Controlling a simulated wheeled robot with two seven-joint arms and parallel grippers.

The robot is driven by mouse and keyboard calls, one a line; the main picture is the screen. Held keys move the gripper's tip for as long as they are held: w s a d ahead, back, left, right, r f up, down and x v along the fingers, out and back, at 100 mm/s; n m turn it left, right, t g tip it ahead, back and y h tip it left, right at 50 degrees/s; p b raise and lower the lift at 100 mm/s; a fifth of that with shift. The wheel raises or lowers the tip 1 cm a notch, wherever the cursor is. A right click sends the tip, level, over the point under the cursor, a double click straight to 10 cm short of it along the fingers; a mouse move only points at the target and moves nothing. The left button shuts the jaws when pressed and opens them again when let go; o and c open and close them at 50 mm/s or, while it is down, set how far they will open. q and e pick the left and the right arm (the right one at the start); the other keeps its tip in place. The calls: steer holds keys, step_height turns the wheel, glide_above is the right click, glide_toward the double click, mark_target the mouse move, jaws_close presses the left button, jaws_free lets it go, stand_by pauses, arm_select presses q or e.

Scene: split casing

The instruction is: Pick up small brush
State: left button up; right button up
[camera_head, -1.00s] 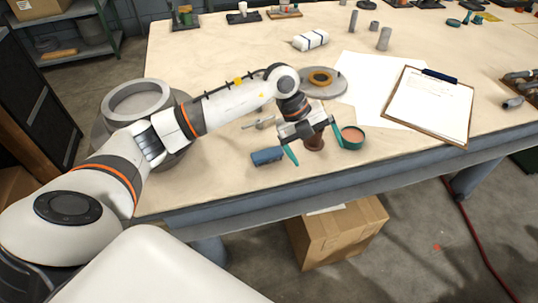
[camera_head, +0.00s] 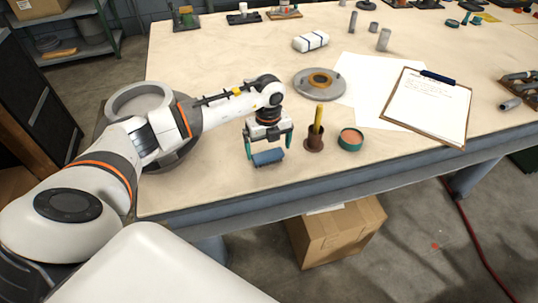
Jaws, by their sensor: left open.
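A small blue block-shaped thing with a dark, rough lower edge (camera_head: 268,158), which looks like a small brush, lies near the table's front edge. My left gripper (camera_head: 268,147) is above it, pointing down, with its two teal fingers apart. One finger is at the left end of the blue thing and the other is to its right. I cannot tell whether they touch it. A brown cup (camera_head: 314,143) with an upright yellow stick (camera_head: 318,117) stands just right of the gripper. My right gripper is out of view.
A small green-rimmed pot (camera_head: 350,139) stands right of the cup. A grey flanged disc (camera_head: 319,83) lies behind, and a large grey ring-shaped casing (camera_head: 140,97) is at the left. A clipboard (camera_head: 428,106) and paper lie at the right.

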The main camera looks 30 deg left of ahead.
mark_target(268, 153)
arm_select(q)
steer(key=shift+s+f, duration=0.1)
steer(key=shift+f, duration=1.55)
steer(key=shift+c, duration=0.2)
steer(key=c, duration=0.8)
step_height(268, 153, up, 10)
steer(key=shift+r+b, duration=0.1)
steer(key=shift+b, duration=0.45)
